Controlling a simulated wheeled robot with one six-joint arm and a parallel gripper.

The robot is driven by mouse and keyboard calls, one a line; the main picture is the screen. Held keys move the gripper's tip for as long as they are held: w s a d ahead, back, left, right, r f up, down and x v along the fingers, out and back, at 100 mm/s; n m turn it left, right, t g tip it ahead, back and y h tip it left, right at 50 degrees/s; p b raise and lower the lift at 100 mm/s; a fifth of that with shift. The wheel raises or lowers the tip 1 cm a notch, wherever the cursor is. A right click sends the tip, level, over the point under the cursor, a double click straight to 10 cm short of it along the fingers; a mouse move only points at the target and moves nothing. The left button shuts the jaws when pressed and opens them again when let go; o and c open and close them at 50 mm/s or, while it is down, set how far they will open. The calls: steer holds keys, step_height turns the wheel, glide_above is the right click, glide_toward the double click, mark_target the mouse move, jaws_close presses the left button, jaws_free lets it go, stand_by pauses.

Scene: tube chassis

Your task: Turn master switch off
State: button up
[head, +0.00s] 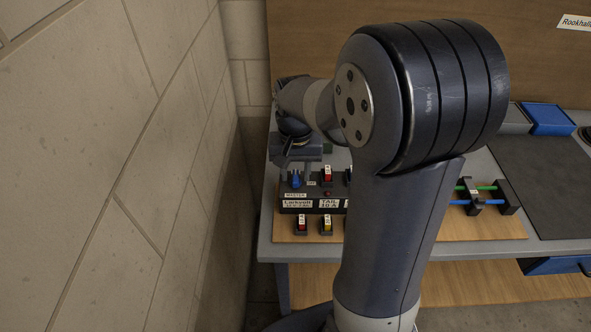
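The master switch (296,181) shows as a small blue knob or lever at the left end of a dark switch box (312,192), above a label that seems to read MASTER. A small white label sits just to its right, too small to read surely. My gripper (288,163) is over the left end of the box, just above and behind the blue switch. Its fingers are small and dark here, and I cannot tell whether they touch the switch or how far apart they are. My arm hides the right part of the box.
A red fuse-like block (327,174) stands on the box, right of the switch. Small red (301,224) and yellow (327,225) blocks stand in front on the wooden board. A block wall (120,150) is close on the left. Green and blue rods (478,195) lie right of my arm.

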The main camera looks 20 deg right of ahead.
steer(key=shift+f, duration=0.1)
steer(key=shift+c, duration=0.5)
jaws_close()
steer(key=shift+m, duration=0.3)
steer(key=m, duration=0.3)
steer(key=shift+m, duration=0.3)
steer(key=m, duration=0.4)
steer(key=shift+m, duration=0.3)
steer(key=m, duration=0.4)
steer(key=shift+p, duration=0.35)
steer(key=m, duration=0.5)
